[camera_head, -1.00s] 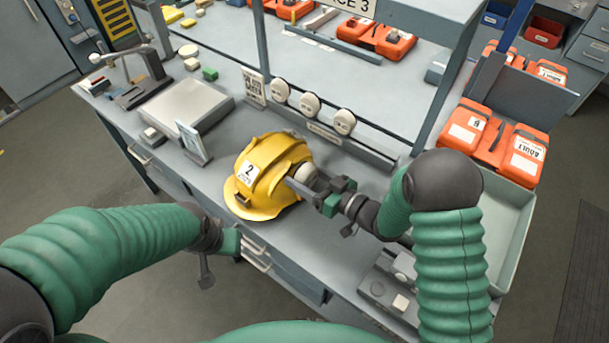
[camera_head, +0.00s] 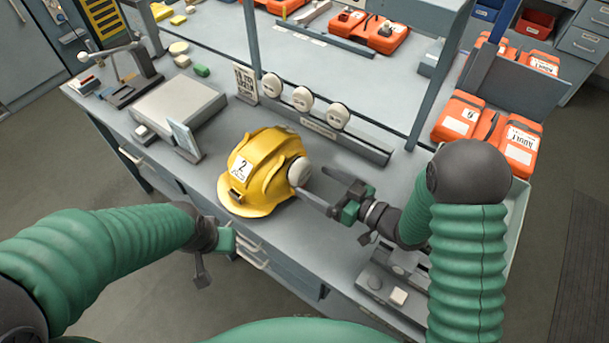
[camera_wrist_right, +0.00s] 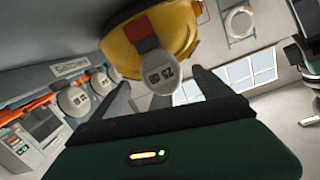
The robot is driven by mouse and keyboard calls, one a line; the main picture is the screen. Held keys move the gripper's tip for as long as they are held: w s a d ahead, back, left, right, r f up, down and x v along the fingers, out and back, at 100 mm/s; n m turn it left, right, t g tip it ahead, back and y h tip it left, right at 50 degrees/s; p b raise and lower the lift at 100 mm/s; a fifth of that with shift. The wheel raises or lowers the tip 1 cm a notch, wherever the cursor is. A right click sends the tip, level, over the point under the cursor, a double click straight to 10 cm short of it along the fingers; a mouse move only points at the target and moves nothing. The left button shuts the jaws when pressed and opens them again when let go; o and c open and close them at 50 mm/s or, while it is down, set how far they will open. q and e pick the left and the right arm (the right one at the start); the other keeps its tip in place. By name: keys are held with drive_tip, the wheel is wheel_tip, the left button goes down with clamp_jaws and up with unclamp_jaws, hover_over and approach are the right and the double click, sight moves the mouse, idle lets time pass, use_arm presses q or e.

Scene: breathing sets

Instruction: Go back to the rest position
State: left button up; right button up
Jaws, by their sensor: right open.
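My right gripper (camera_head: 320,184) is open and empty, just right of a yellow hard hat (camera_head: 262,172) on the grey bench. A white round disc (camera_head: 299,171) sits against the hat's right side. In the right wrist view, the disc (camera_wrist_right: 162,79) and the hat (camera_wrist_right: 150,35) show beyond the two spread fingers, with a gap to the gripper body. My left gripper (camera_head: 226,240) hangs by the bench's front edge, holding nothing visible; its jaw opening is unclear.
Three white discs (camera_head: 302,98) stand in a row on a rack behind the hat. A grey scale-like device (camera_head: 180,105) stands at left. Orange cases (camera_head: 490,130) lie at right. A small grey box (camera_head: 385,290) is at the front right edge.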

drive_tip(key=shift+s+d, duration=0.35)
drive_tip(key=shift+d, duration=0.15)
drive_tip(key=shift+a, duration=0.1)
